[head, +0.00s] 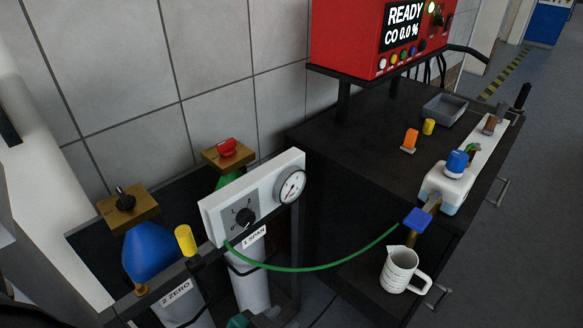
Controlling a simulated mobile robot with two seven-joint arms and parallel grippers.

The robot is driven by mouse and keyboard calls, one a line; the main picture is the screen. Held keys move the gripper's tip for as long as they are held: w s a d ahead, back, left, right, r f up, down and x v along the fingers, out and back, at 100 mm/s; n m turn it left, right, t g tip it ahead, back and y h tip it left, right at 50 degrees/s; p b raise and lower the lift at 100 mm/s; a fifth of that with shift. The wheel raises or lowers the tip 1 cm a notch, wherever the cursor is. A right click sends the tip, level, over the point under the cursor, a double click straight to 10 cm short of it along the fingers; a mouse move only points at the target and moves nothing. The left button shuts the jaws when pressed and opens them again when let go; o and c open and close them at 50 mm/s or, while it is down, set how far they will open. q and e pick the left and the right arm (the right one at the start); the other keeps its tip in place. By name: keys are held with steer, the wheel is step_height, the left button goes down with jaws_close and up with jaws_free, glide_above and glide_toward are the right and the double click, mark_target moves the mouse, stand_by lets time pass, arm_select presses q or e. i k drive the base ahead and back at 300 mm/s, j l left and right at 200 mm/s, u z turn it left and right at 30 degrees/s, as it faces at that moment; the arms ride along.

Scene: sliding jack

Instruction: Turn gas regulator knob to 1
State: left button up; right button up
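A round black knob (245,217) sits on the front of a white regulator panel (220,228), left of centre in the head view. Small marks surround the knob, too small to read surely; its pointing direction cannot be told. A round pressure gauge (290,186) is at the panel's right end. A "1 SPAN" label (254,236) is just below the panel. No gripper touches the knob or panel. I cannot clearly make out my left gripper, so its fingers cannot be read. My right gripper is out of view.
Gas cylinders stand below, one with a blue top (150,250). Brown valve blocks carry a black knob (125,200) and a red knob (227,147). A green hose (310,268) hangs from the panel to the dark bench (350,170). A white jug (399,270) stands lower right.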

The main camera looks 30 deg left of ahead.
mark_target(245, 217)
steer(key=u, duration=1.2)
